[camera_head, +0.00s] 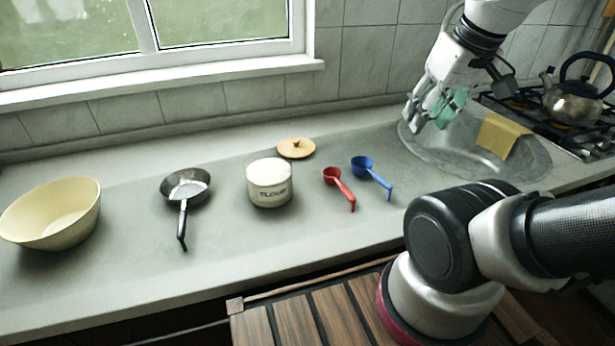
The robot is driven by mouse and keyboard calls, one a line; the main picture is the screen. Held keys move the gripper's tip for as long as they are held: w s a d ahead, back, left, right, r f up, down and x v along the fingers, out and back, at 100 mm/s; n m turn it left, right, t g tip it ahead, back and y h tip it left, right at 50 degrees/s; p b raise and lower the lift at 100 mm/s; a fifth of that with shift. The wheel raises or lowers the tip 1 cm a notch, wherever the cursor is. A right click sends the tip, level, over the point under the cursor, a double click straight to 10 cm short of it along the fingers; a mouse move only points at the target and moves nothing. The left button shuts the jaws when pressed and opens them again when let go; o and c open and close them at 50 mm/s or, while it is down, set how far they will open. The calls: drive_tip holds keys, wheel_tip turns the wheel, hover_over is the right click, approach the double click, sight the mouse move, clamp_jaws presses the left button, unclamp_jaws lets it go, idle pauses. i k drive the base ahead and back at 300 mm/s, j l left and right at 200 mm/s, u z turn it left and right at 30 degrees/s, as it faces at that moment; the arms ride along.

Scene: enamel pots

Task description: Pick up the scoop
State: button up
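Two scoops lie on the grey counter. The red scoop (340,186) has its round bowl at the back and its handle towards the front right. The blue scoop (370,174) lies just to its right in a similar direction, apart from it. My gripper (427,118) is raised over the left part of the sink, to the right of and behind both scoops. Its fingers with green pads look apart, with nothing held between them.
A flour jar (270,183) stands left of the red scoop, with a wooden lid (296,148) behind it. A dark pan (185,188) and a cream bowl (52,214) stand farther left. A yellow cloth (502,136) lies at the sink (540,160); a kettle (572,102) stands on the stove.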

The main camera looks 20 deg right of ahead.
sight(361, 165)
drive_tip(key=k+j, duration=0.1)
drive_tip(key=j, duration=0.3)
drive_tip(key=k+j+z, duration=0.1)
drive_tip(key=j, duration=0.3)
drive_tip(key=k+j, duration=0.1)
drive_tip(key=j, duration=0.3)
drive_tip(key=k+j, duration=0.1)
drive_tip(key=j, duration=0.3)
drive_tip(key=z, duration=0.05)
